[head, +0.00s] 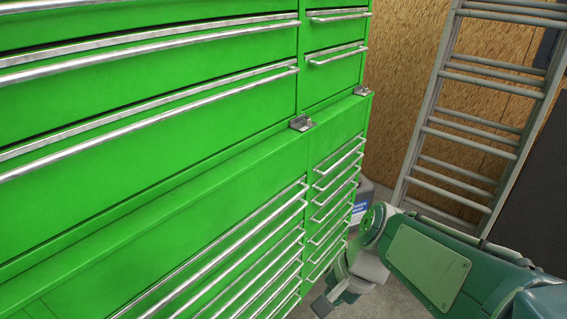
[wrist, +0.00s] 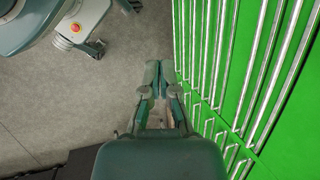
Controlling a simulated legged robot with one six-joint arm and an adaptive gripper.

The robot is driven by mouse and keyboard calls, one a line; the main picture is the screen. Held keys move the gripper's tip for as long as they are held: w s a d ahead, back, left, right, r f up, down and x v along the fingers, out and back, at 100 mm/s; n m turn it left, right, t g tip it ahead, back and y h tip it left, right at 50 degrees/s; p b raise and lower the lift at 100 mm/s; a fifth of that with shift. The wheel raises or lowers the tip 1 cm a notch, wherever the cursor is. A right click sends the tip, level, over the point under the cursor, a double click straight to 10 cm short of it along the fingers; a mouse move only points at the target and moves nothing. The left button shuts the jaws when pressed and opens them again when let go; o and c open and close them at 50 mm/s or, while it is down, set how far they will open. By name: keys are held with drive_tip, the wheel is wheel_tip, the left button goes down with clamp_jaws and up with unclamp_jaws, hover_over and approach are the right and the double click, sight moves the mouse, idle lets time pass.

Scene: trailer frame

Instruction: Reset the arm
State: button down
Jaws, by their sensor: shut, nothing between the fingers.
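My arm (head: 430,262) reaches in from the lower right of the head view, bent down beside the green tool cabinet. Its lower end is near the bottom edge of that view, where the fingers cannot be made out clearly. In the wrist view my gripper (wrist: 159,72) is shut and empty, with its two fingers close together. It hangs over bare floor, just left of the cabinet's drawer handles (wrist: 205,60). A small gap seems to show between the fingers and the handles, but I cannot tell its exact size.
The green cabinet (head: 150,110) fills the left of the head view, its drawers looking shut. A metal ladder (head: 470,130) leans by the wooden wall (head: 405,60). A container with a blue label (head: 360,207) stands behind the cabinet's far end. Grey floor (wrist: 90,100) is open left of my gripper.

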drive_tip(key=s+d+r+n+t+h, duration=0.3)
drive_tip(key=d+r+n+t, duration=0.3)
drive_tip(key=d+n, duration=0.2)
drive_tip(key=shift+s+d+r+h, duration=0.15)
drive_tip(key=shift+s+r+h, duration=0.2)
drive_tip(key=shift+h, duration=0.45)
